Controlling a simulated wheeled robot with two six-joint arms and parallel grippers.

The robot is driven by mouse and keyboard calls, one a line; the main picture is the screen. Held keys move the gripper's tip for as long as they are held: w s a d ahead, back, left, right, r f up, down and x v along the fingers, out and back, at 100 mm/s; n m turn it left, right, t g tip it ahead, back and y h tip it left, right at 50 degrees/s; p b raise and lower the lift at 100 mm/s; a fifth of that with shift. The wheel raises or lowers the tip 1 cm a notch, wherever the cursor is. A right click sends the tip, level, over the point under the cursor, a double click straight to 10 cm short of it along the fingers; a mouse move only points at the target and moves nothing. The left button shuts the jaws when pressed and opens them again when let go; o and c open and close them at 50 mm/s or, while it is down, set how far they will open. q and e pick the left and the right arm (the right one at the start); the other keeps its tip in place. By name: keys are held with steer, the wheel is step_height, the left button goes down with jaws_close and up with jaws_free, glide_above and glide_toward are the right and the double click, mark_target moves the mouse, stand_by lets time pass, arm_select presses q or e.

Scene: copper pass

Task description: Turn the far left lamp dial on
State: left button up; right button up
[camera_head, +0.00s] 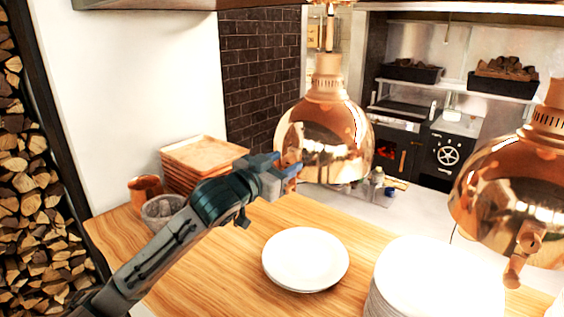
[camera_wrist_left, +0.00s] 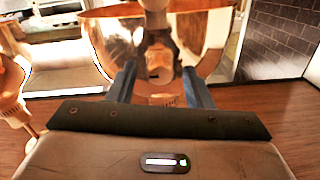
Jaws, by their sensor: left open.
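The far left copper heat lamp (camera_head: 325,130) hangs over the wooden counter. My left gripper (camera_head: 287,166) is at its lower left side. The wrist view shows the lamp's copper shade (camera_wrist_left: 105,40) ahead and its copper dial (camera_wrist_left: 160,62) between my two blue fingers. My left gripper (camera_wrist_left: 158,72) is open, with a finger on each side of the dial; I cannot tell whether they touch it. In the head view the fingers mostly hide this dial. My right gripper is not in view.
A second copper lamp (camera_head: 510,195) with its own dial (camera_head: 528,237) hangs at the right. A white plate (camera_head: 305,259) and a plate stack (camera_head: 440,280) stand on the counter (camera_head: 225,270). Stacked trays (camera_head: 195,160), a copper cup (camera_head: 146,188) and a grey bowl (camera_head: 160,210) are at the left.

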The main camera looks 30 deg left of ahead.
arm_select(q)
steer(key=c, duration=1)
steer(key=shift+n, duration=0.3)
steer(key=n, duration=0.4)
steer(key=shift+b, duration=0.3)
steer(key=n+b, duration=0.1)
steer(key=n, duration=0.3)
steer(key=shift+a+n, duration=0.1)
steer(key=shift+n, duration=0.3)
steer(key=n+b, duration=0.1)
steer(key=n, duration=0.3)
steer(key=shift+b, duration=0.35)
steer(key=shift+n+b, duration=0.8)
steer(key=shift+n, duration=1.3)
steer(key=shift+h, duration=0.3)
